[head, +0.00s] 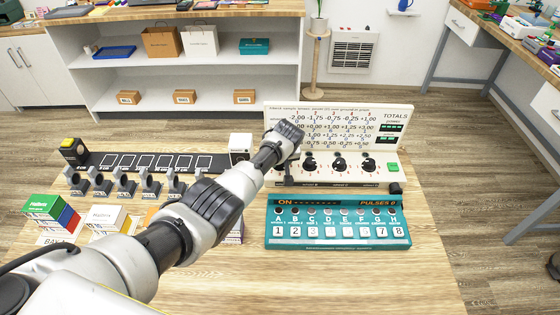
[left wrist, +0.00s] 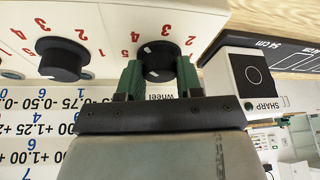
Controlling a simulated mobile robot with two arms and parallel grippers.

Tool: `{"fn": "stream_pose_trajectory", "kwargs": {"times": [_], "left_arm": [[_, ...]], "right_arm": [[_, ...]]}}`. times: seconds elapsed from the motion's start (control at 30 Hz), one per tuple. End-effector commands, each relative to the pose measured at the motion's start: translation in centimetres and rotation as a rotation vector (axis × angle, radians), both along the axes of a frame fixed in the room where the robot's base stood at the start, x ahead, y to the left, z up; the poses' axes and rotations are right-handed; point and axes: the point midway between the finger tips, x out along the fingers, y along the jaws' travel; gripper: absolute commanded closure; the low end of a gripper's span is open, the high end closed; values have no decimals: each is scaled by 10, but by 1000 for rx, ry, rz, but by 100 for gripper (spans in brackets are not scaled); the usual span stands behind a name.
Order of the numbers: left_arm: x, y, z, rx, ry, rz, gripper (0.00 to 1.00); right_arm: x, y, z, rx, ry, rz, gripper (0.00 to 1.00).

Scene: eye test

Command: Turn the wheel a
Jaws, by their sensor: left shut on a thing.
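The white panel (head: 388,152) carries a row of black wheels under a printed number table. In the head view my left gripper (head: 284,176) is at the panel's left end and hides the leftmost wheel. The left wrist view shows that black wheel (left wrist: 158,62) between the green fingertips of my left gripper (left wrist: 160,84), which is shut on it. Red digits surround the wheel, and a white mark shows on its face. The label below is partly hidden, only "wheel" readable. A neighbouring wheel (left wrist: 62,60) stands free beside it. My right gripper is out of view.
A teal box (head: 338,243) with numbered keys lies in front of the panel. A white SHARP box (left wrist: 250,85) stands close beside my gripper. A black board (head: 130,163), a row of grey holders and coloured boxes (head: 65,215) are at left. The front right table is clear.

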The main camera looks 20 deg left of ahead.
Motion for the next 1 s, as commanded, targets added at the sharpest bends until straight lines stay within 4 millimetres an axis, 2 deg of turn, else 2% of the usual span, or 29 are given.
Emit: {"fn": "stream_pose_trajectory", "kwargs": {"times": [0.37,0.6,0.8,1.0], "left_arm": [[3,-2,-5,0,-3,357,88],[4,-2,-6,-1,-3,573,88],[4,-3,-5,0,-3,717,88],[5,-2,-3,0,-3,817,88]], "right_arm": [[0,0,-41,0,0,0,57],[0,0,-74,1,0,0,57],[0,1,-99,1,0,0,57],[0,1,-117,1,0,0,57]]}}
